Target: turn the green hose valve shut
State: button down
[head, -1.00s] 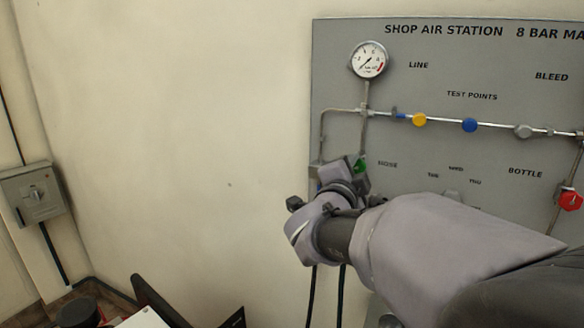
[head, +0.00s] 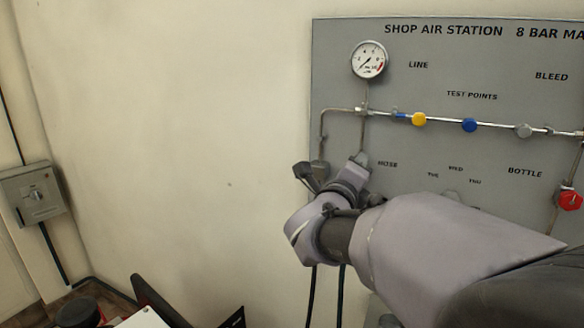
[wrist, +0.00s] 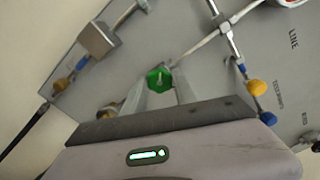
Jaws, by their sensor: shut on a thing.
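The green hose valve (wrist: 159,79) shows in the wrist view as a green knob with a pale mark, between the two fingers of my gripper (wrist: 160,88). The fingers are shut on it. In the head view my gripper (head: 358,162) is at the panel just left of the HOSE label, and my wrist hides the green knob. The grey panel (head: 345,35) reads "SHOP AIR STATION". I cannot tell how far the valve is turned.
A round gauge (head: 369,60) sits above the gripper. A pipe to the right carries yellow (head: 419,119) and blue (head: 469,125) knobs. A red valve (head: 570,200) is at the far right. A grey switch box (head: 33,194) hangs on the left wall. Bare wall lies between.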

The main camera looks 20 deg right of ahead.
jog(key=shift+f+m, duration=0.1)
jog(key=shift+m, duration=4.7)
jog(key=c, duration=1)
grip_release()
jog(key=p+v, duration=0.1)
jog(key=v, duration=1.6)
jog(key=shift+s, duration=0.15)
